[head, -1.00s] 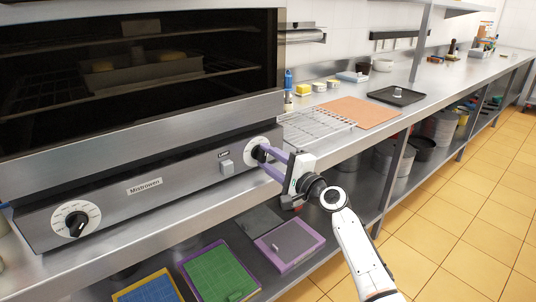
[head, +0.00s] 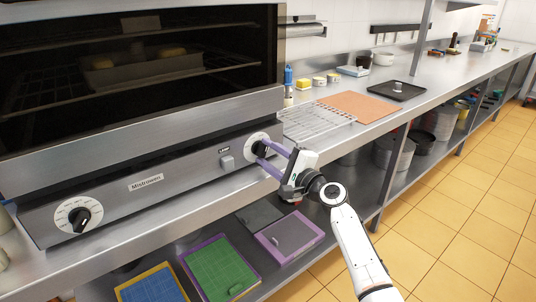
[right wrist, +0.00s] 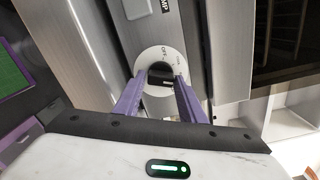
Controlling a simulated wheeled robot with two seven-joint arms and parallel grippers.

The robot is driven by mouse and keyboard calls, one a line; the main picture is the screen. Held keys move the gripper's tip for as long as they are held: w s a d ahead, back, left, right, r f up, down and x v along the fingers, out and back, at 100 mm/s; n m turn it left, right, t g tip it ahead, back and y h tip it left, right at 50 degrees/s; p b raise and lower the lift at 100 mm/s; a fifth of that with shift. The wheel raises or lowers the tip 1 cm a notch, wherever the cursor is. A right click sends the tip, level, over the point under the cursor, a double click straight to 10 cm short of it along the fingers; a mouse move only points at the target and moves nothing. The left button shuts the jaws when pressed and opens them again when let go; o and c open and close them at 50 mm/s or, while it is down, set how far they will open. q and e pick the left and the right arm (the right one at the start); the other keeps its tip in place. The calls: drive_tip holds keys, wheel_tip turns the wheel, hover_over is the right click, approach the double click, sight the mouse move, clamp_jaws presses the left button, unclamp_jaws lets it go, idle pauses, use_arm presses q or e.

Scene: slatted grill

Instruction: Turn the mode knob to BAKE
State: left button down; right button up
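The oven's front panel has two dials. The right dial (head: 257,143) has a black knob on a white disc; it also shows in the right wrist view as a black knob (right wrist: 160,74), where the disc carries "OFF" and another label too small to read. The left dial (head: 79,216) has a black knob and several labels. My right gripper (head: 264,152) reaches the right dial from the right, its purple fingers on either side of the black knob (right wrist: 160,82). I cannot tell whether the fingers press on it. My left gripper is out of view.
A small switch (head: 227,161) sits on the panel left of the right dial. A wire rack (head: 318,121) and an orange board (head: 360,107) lie on the counter to the right. Green and purple-edged boards (head: 220,270) lie on the shelf below.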

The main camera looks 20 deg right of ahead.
drive_tip(key=shift+o, duration=1.2)
drive_tip(key=v, duration=1)
drive_tip(key=shift+s+p, duration=0.15)
drive_tip(key=shift+p, duration=0.25)
drive_tip(key=s+a+f+n+g+h, duration=0.15)
drive_tip(key=s+f+n, duration=0.25)
drive_tip(key=s+f, duration=0.45)
drive_tip(key=s+a+f+n+g+h, duration=0.1)
drive_tip(key=s+a+f+n+g, duration=0.3)
drive_tip(key=f, duration=0.8)
drive_tip(key=s+f+n+g, duration=0.1)
drive_tip(key=s+f+n, duration=0.2)
drive_tip(key=s, duration=0.4)
drive_tip(key=s+a+f+n+g+h, duration=0.1)
drive_tip(key=s+f+n, duration=0.3)
drive_tip(key=s, duration=0.4)
drive_tip(key=s+a+f+n+g, duration=0.1)
drive_tip(key=s+f+n, duration=0.3)
drive_tip(key=s, duration=0.3)
drive_tip(key=shift+s+a+n, duration=0.25)
drive_tip(key=shift+s+n, duration=0.1)
drive_tip(key=shift+n, duration=0.45)
